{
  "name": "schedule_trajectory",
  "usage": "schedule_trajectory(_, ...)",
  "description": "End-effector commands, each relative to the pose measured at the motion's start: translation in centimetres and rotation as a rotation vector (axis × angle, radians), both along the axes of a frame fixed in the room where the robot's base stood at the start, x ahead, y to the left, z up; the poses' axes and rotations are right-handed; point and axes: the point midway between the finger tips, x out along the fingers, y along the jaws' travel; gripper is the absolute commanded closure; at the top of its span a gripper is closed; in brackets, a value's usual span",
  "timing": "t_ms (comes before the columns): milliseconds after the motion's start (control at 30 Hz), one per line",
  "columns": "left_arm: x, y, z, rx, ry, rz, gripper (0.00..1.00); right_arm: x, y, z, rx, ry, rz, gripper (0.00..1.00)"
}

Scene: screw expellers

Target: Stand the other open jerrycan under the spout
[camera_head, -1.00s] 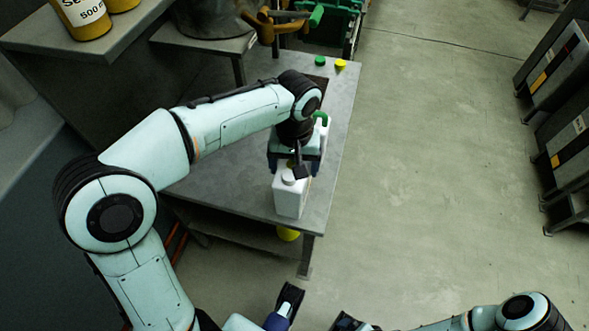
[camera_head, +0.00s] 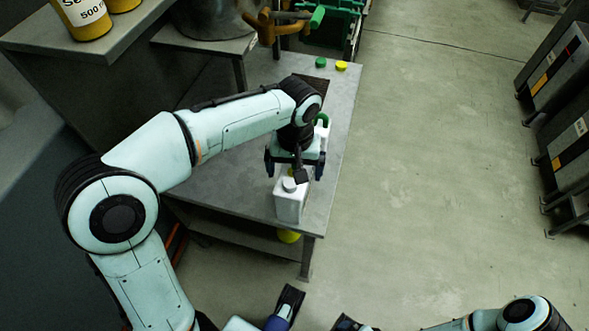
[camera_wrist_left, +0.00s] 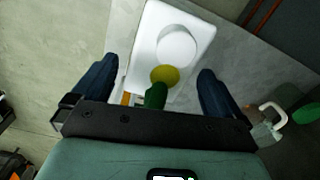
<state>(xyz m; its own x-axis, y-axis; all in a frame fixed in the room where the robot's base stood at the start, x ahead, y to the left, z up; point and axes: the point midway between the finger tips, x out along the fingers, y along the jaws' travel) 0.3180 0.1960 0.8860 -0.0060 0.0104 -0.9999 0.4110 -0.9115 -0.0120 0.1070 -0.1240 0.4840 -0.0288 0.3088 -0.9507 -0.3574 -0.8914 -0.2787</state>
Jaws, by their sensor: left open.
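A white jerrycan (camera_head: 290,206) with a round white top stands upright near the front end of the grey table (camera_head: 227,188). My left gripper (camera_head: 294,168) is just above and behind it, jaws spread. In the left wrist view the jerrycan (camera_wrist_left: 148,50) lies ahead of and between the fingers, with clear gaps both sides. A yellow disc (camera_wrist_left: 164,76) and a green piece (camera_wrist_left: 155,96) show between the fingers. Another white object with a green curved part (camera_head: 322,121) is partly hidden behind my left wrist. My right gripper (camera_head: 316,312) is cut off at the bottom edge.
A green cap (camera_head: 320,61) and a yellow cap (camera_head: 341,66) lie at the table's far right corner. Machinery with a brown part (camera_head: 264,27) stands at the back. A yellow object (camera_head: 288,236) is below the table edge. The floor to the right is clear up to dark cabinets.

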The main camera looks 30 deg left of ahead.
Motion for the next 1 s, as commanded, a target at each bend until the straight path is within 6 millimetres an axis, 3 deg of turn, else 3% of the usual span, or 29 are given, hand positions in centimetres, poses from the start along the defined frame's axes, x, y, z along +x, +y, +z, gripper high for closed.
schedule_trajectory(300, 0.1, -0.1, 7.2, -0.002, -0.006, -0.001, 0.0, -0.7, 0.0, 1.9, 0.003, 0.025, 0.005, 0.0)
schedule_trajectory(500, 0.1, -0.1, 10.1, 0.0, -0.002, -0.001, 0.0, -1.0, 0.0, 2.5, 0.004, 0.036, 0.007, 0.0)
schedule_trajectory(1000, 0.0, -0.1, 10.8, 0.0, 0.0, -0.001, 0.0, -1.2, 0.0, 2.6, 0.006, 0.041, 0.009, 0.0)
